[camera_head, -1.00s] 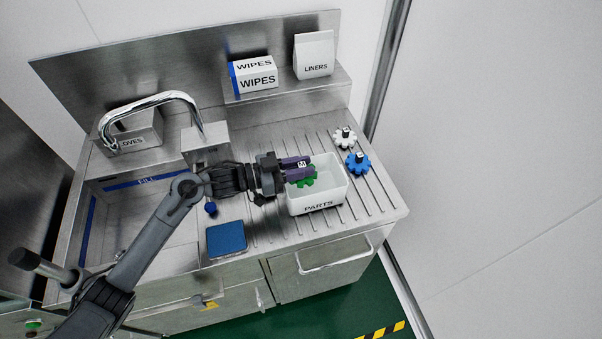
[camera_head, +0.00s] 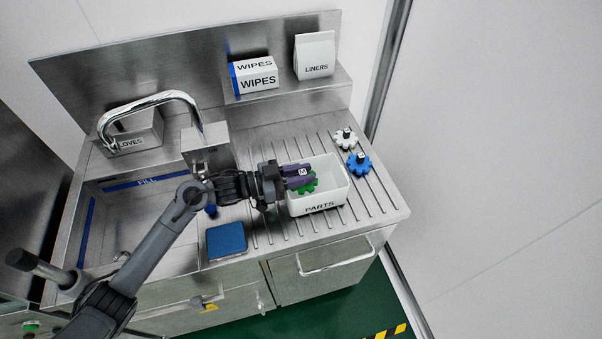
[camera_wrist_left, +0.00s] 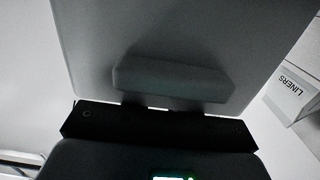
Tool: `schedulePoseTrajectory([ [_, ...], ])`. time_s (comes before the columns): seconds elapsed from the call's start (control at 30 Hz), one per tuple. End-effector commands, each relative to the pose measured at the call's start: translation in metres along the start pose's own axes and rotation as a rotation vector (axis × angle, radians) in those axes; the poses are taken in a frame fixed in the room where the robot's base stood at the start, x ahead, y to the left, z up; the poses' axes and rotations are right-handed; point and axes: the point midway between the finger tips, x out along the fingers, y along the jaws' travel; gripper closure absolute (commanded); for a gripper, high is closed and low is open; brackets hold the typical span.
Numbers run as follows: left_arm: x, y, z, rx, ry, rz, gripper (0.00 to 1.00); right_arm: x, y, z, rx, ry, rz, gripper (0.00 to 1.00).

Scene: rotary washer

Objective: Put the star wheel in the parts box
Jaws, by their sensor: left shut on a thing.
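The white parts box (camera_head: 319,208), marked PARTS, stands open-topped on the ribbed drainboard. My left gripper (camera_head: 302,176), with purple fingers, reaches in from the left over the box's left wall. It is shut on the green star wheel (camera_head: 312,186), whose small tag marked M shows between the fingers. The wheel is within the box's outline, at its left part; I cannot tell whether it touches the box floor. The fingers hide part of the wheel. The left wrist view shows mostly grey and dark surfaces and no clear wheel. My right gripper is not in view.
A white star wheel (camera_head: 345,138) and a blue one (camera_head: 358,163) lie right of the box. A blue pad (camera_head: 226,240) lies at the front left. A tap (camera_head: 150,101) arches over the sink. Wipes (camera_head: 254,76) and liners (camera_head: 314,56) stand on the back shelf.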

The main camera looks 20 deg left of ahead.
Motion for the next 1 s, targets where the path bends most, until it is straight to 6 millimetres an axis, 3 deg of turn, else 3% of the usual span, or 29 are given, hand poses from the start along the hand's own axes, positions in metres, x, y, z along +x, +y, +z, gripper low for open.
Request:
schedulePoseTrajectory([
  [0.03, -0.002, 0.001, 0.019, -0.015, -0.033, -0.005, 1.0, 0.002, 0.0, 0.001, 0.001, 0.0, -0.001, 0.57],
  [0.07, -0.002, 0.001, 0.02, -0.016, -0.034, -0.005, 0.7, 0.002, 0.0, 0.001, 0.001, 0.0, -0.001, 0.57],
  [0.2, -0.002, 0.003, 0.021, -0.017, -0.037, -0.001, 0.49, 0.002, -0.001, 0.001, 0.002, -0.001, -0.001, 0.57],
  [0.77, -0.001, 0.003, 0.021, -0.018, -0.037, 0.001, 0.49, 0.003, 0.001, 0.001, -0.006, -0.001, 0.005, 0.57],
  [1.0, -0.005, 0.003, 0.008, -0.019, -0.038, 0.0, 0.49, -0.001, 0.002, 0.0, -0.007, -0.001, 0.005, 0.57],
])
